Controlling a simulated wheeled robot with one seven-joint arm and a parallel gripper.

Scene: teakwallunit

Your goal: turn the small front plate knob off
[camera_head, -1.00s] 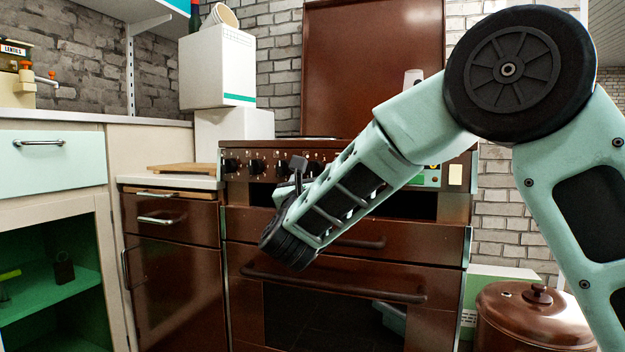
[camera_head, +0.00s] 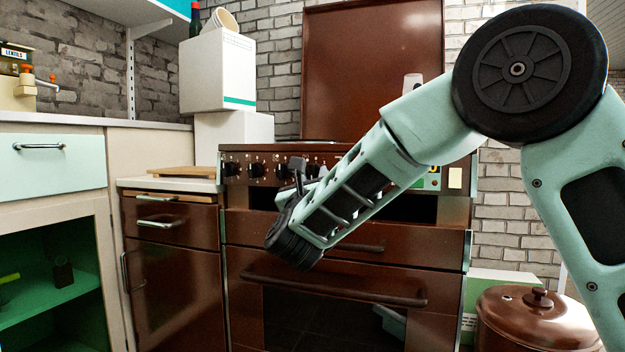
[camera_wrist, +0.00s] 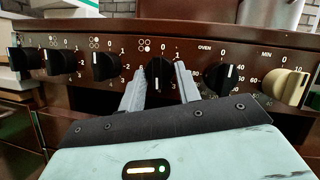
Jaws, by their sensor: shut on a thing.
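The brown stove panel (camera_wrist: 200,45) carries a row of black knobs. In the wrist view, my gripper (camera_wrist: 159,72) has its two grey fingers on either side of the fourth knob from the left (camera_wrist: 158,76), closed on it. In the head view, the stove panel (camera_head: 238,168) shows to the left of my arm. My arm hides part of the knob row.
In the wrist view, a black knob (camera_wrist: 103,66) stands to the left, the oven knob (camera_wrist: 220,79) close on the right, and a cream timer knob (camera_wrist: 290,88) beyond. The oven door handle (camera_head: 330,284) sticks out below. A copper pot (camera_head: 535,320) stands at the right.

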